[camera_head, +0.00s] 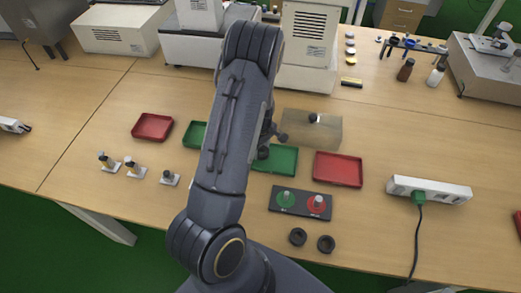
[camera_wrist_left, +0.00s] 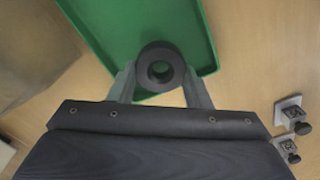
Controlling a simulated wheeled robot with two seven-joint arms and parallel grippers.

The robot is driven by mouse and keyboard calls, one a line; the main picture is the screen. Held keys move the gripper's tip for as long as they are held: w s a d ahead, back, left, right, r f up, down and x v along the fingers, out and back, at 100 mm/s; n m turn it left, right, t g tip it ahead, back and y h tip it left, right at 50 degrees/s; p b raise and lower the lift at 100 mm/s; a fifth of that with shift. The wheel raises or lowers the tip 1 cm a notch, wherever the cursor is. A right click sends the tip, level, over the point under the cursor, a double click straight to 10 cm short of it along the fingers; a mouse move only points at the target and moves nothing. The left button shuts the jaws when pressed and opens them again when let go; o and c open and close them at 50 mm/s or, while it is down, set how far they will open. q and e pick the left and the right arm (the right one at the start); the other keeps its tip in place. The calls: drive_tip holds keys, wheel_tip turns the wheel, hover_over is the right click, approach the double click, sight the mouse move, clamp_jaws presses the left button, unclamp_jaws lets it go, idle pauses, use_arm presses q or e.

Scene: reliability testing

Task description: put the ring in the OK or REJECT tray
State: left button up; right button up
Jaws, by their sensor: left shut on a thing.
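A black ring (camera_wrist_left: 160,66) is held between the two grey fingers of my left gripper (camera_wrist_left: 161,84) in the left wrist view. It is over a green tray (camera_wrist_left: 105,30), near one edge; I cannot tell its height above the tray floor. In the head view, my left arm hides most of the gripper and the held ring. A green tray (camera_head: 275,159) shows right of the arm, with a red tray (camera_head: 338,169) beside it. Another green tray (camera_head: 194,134) is partly behind the arm, next to another red tray (camera_head: 152,126). My right gripper is not in view.
A black plate (camera_head: 300,201) carries a green and a red disc with pegs. Two black rings (camera_head: 298,237) (camera_head: 326,243) lie in front of it. A beige box (camera_head: 311,131) stands behind the trays. A white power strip (camera_head: 429,191) is at the right, with a cable over the front edge.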

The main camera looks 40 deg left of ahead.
use_arm(q)
drive_tip(key=shift+f, duration=0.7)
drive_tip(key=shift+f, duration=0.15)
drive_tip(key=o, duration=0.7)
